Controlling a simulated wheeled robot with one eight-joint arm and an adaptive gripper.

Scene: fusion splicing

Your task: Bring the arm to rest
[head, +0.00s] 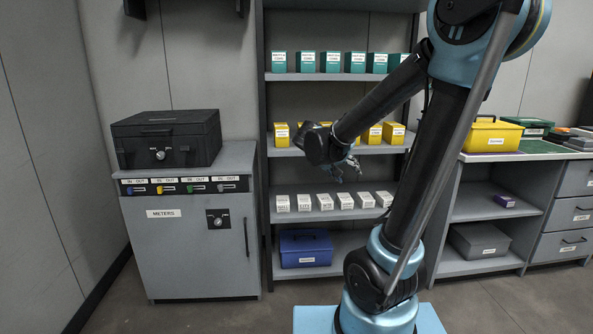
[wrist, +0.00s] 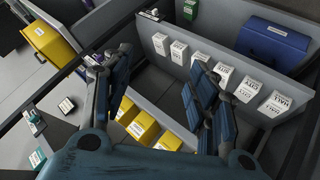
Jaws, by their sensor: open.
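My gripper (head: 343,172) hangs at the end of my arm in front of the shelf rack, between the row of yellow boxes and the row of white boxes. In the wrist view my gripper (wrist: 160,80) has its two dark blue fingers spread wide apart, with nothing between them. My arm is raised and bent, its forearm sloping down to the left from the elbow at the top right. The far side of some boxes is hidden behind my arm.
The shelf rack (head: 265,130) holds teal boxes (head: 332,62), yellow boxes (head: 282,134), white boxes (head: 304,202) and a blue case (head: 306,249). A grey meters cabinet (head: 185,255) with a black case (head: 165,140) stands left. A bench with a yellow case (head: 493,135) is right.

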